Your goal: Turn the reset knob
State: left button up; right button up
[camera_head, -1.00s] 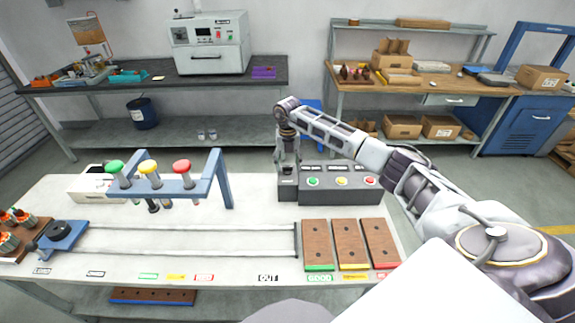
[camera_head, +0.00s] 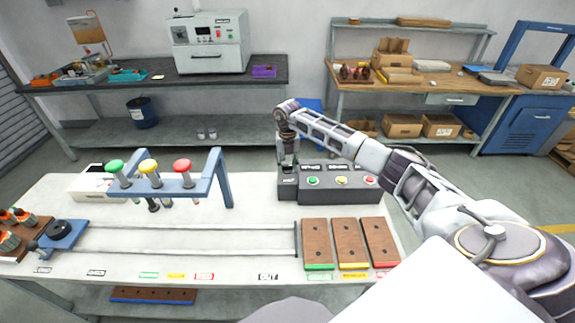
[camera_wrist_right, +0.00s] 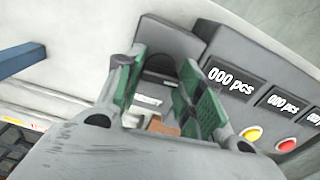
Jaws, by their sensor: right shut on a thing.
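The grey counter box (camera_head: 337,187) stands at the back right of the white table, with green, yellow and red buttons on its front. My right gripper (camera_head: 288,166) points down over the box's left end. In the right wrist view, the gripper's green-padded fingers (camera_wrist_right: 158,78) are on either side of a dark rounded part (camera_wrist_right: 160,66) at that end, which looks like the reset knob. The fingers partly hide it, and its turn angle cannot be read. The count displays (camera_wrist_right: 231,77) that I can read show 000 pcs. My left gripper is not in view.
A blue stand (camera_head: 215,187) with green, yellow and red-topped rods is left of the box. Three brown boards (camera_head: 350,244) lie in front of the box. A blue fixture (camera_head: 62,236) is at the left. The middle of the table is mostly clear.

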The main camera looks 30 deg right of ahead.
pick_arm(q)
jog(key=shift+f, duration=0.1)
pick_arm(e)
jog(key=shift+n, duration=0.3)
jog(key=n+b, duration=0.1)
jog(key=n, duration=0.2)
jog(key=shift+n, duration=0.4)
jog(key=n+b, duration=0.1)
jog(key=n, duration=0.2)
jog(key=shift+n, duration=0.4)
jog(key=n+b, duration=0.1)
jog(key=n, duration=0.5)
jog(key=shift+b, duration=0.35)
jog(key=shift+n, duration=1.1)
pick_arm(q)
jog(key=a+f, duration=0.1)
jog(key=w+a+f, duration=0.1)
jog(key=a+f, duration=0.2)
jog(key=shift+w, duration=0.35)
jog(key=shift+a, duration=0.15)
pick_arm(e)
jog(key=shift+n, duration=0.3)
